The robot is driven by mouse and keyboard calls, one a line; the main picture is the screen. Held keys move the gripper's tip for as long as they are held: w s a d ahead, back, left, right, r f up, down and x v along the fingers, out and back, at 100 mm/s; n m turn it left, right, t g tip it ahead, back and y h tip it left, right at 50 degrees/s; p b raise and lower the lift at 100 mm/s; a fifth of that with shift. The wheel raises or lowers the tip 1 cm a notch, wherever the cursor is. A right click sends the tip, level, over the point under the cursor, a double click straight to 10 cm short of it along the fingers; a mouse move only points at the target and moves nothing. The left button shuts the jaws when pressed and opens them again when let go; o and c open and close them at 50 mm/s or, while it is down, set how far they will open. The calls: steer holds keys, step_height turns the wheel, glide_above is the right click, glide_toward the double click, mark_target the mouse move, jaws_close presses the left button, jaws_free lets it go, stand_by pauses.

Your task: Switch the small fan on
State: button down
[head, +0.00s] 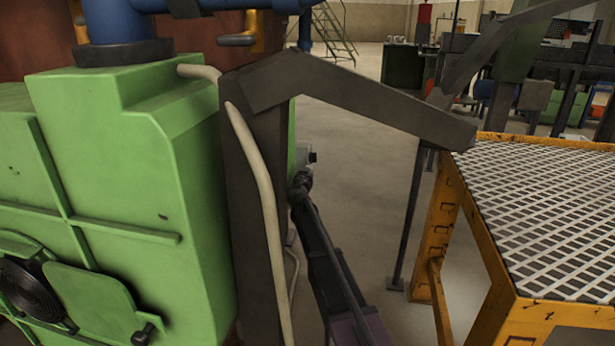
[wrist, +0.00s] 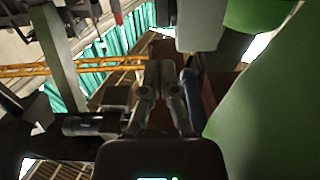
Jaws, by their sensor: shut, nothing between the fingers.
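My gripper (wrist: 158,72) is shut and empty in the wrist view, with its fingers together at the middle. In the head view the dark end of my arm (head: 301,183) reaches up beside the dark metal post. Just above it a small pale grey part with a dark knob (head: 311,157) sticks out from behind the post. I cannot tell whether it is a switch, or whether my gripper touches it. No small fan can be clearly made out in either view. A round dark ribbed opening (head: 30,288) shows low on the green machine (head: 150,150).
The dark post and slanted beam (head: 365,95) stand between the green machine and my arm. A beige hose (head: 258,185) runs down the post. A yellow-framed grating platform (head: 545,215) stands at the right. Bare floor (head: 360,190) lies between. Green surfaces are close at the right in the wrist view.

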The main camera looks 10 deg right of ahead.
mark_target(315, 155)
steer(key=x, duration=1)
steer(key=shift+w, duration=0.1)
